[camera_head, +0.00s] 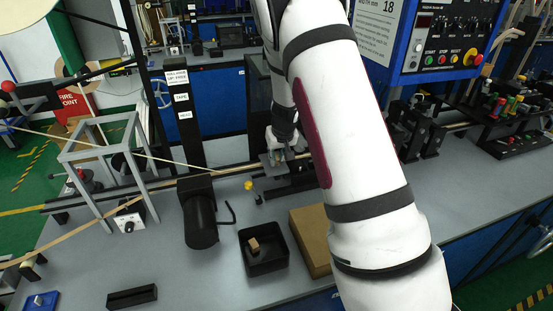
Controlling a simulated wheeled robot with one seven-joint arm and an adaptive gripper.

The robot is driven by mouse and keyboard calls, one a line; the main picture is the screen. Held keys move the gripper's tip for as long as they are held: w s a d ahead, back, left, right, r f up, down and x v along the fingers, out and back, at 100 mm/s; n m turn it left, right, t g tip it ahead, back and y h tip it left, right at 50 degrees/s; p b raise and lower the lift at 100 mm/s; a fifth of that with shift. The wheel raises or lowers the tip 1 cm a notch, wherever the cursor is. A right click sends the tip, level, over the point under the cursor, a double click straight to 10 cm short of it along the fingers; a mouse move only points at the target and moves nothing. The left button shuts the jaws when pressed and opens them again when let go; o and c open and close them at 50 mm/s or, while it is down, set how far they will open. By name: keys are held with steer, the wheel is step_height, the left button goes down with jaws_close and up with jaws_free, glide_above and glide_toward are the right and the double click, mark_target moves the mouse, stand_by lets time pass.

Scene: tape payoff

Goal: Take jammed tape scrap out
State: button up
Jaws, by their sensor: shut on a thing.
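My gripper (274,152) points down at the black guide block on the tape line, just left of my white arm. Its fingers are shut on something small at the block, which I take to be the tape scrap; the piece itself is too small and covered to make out. A pale tape (110,142) runs from the left towards this spot. An open black bin (283,262) stands on the bench in front, with a small tan piece (253,244) inside.
A brown box (309,238) stands right of the bin, partly behind my arm. A black cylinder (201,222) and a hex key (231,213) are left of it. A grey frame (92,155) stands further left. A blue control panel (437,40) is at upper right.

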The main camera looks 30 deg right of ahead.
mark_target(277, 158)
steer(key=shift+r, duration=0.1)
steer(key=shift+r, duration=0.6)
step_height(277, 158, up, 2)
steer(key=shift+w+r+b, duration=0.1)
steer(key=shift+r+b, duration=0.15)
steer(key=shift+b, duration=0.1)
steer(key=s+r+b, duration=0.1)
steer(key=s+b, duration=0.1)
steer(key=s, duration=1.4)
steer(key=shift+a, duration=0.4)
